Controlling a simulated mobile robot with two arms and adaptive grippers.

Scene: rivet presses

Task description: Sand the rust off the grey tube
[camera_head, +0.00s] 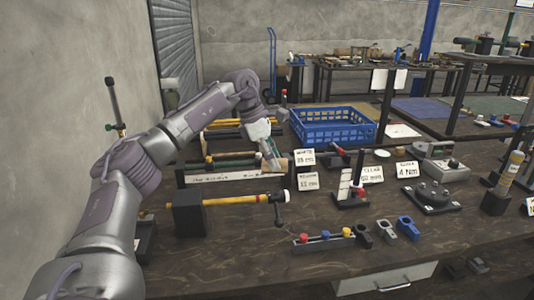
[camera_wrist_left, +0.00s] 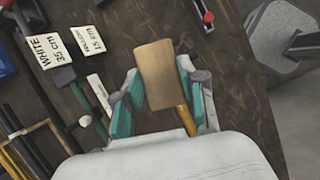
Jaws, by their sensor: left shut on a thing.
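My left gripper (camera_head: 272,158) is shut on a tan sanding block (camera_head: 283,163), above the bench near the end of the tube rack. In the left wrist view the teal-padded fingers of the gripper (camera_wrist_left: 155,100) stand on either side of the tan block (camera_wrist_left: 158,72), with a yellow piece (camera_wrist_left: 187,120) below it. Dark and coloured tubes (camera_head: 225,160) lie in the rack left of the gripper. I cannot clearly tell which is the grey tube, and no rust is clearly visible. My right gripper is not in view.
A blue crate (camera_head: 333,127) stands behind the gripper. A yellow bar (camera_head: 240,199) lies in front, by a black block (camera_head: 188,213). Label cards (camera_head: 308,182), a red-handled press (camera_head: 351,190) and a black fixture (camera_head: 430,196) stand to the right.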

